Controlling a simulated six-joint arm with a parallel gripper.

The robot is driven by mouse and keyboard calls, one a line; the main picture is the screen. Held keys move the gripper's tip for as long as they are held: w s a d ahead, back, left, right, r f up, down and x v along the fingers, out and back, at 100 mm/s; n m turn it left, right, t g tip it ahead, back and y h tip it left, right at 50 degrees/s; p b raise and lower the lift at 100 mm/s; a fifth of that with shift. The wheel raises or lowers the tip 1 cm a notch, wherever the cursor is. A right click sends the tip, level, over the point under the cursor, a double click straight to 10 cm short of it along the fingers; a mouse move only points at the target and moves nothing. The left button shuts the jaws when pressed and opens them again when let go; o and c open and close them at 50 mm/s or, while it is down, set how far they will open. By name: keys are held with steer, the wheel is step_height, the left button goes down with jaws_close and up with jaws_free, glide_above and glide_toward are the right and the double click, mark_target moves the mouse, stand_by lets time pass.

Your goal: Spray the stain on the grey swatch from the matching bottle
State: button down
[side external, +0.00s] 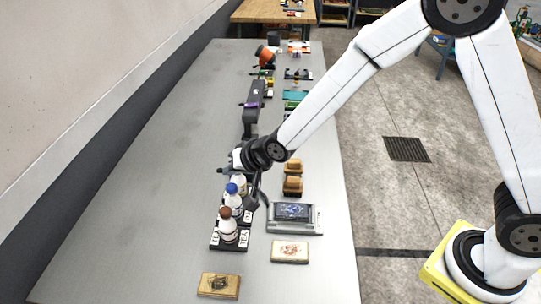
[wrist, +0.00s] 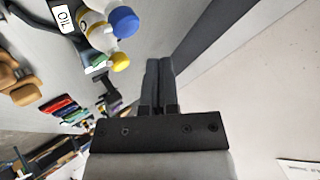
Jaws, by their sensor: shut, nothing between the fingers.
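The grey swatch (side external: 276,227) lies on the right part of the table, with a dark blue stain (side external: 293,211) on its darker middle. Three bottles stand upright in a row in a black labelled rack (side external: 243,238). The nearest has a brown cap (side external: 228,213), the middle one a blue cap (side external: 232,188), and the far one (side external: 241,181) is partly hidden by my arm. The wrist view shows the blue cap (wrist: 124,22), a yellow cap (wrist: 120,61) and an "OIL" label (wrist: 62,17). My gripper (wrist: 158,62) is shut and empty, beyond the bottles; its tips (side external: 221,171) point towards the wall.
A cream swatch with a reddish stain (side external: 290,251) and a tan swatch with a dark stain (side external: 218,286) lie nearer. Wooden-backed brushes (side external: 293,185) stand beyond the grey swatch. A dark upright holder (side external: 252,115) and several tools line the far table. The table's left side is clear.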

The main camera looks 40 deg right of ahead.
mark_target(234, 188)
steer(key=shift+r, duration=1.95)
steer(key=shift+r, duration=0.1)
stand_by(1.1)
step_height(234, 188, up, 3)
steer(key=shift+f, duration=0.2)
steer(key=shift+f, duration=0.1)
steer(key=shift+f, duration=4.3)
steer(key=shift+f, duration=0.55)
